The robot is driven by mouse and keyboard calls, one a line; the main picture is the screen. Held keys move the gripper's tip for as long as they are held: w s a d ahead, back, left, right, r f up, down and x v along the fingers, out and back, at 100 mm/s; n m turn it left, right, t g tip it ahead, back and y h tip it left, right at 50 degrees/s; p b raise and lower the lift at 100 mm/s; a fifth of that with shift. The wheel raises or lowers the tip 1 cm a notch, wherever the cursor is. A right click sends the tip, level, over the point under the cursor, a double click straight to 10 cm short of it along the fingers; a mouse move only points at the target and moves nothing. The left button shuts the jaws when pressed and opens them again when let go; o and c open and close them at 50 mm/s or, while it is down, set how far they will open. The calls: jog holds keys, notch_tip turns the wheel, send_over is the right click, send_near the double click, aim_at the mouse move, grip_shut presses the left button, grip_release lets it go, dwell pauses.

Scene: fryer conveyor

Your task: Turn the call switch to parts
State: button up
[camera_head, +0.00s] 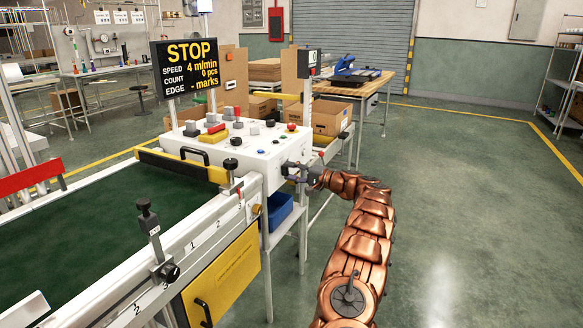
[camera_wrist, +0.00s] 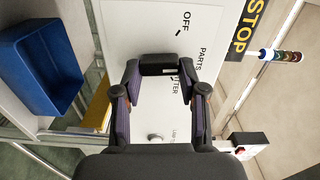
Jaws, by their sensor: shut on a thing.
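The call switch is a black knob (camera_wrist: 158,60) on a white panel (camera_wrist: 125,25) in the wrist view. The labels OFF and PARTS stand beside it, and a third label ending in TTER is partly hidden. My gripper (camera_wrist: 159,78) is shut on the knob, with one finger on each side. Which label the knob points to I cannot tell. In the head view my gripper (camera_head: 297,172) is at the right face of the white control box (camera_head: 250,155), and it hides the switch there.
A STOP display (camera_head: 187,66) stands above the box, whose top carries several buttons and knobs. A blue bin (camera_head: 280,210) sits on a shelf below; it also shows in the wrist view (camera_wrist: 42,65). The green conveyor belt (camera_head: 80,230) is at left. Floor at right is clear.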

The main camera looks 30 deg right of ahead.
jog(key=shift+m, duration=0.5)
jog(key=o, duration=1.1)
jog(key=shift+o, duration=0.2)
jog(key=shift+d, duration=0.1)
jog(key=v, duration=1.2)
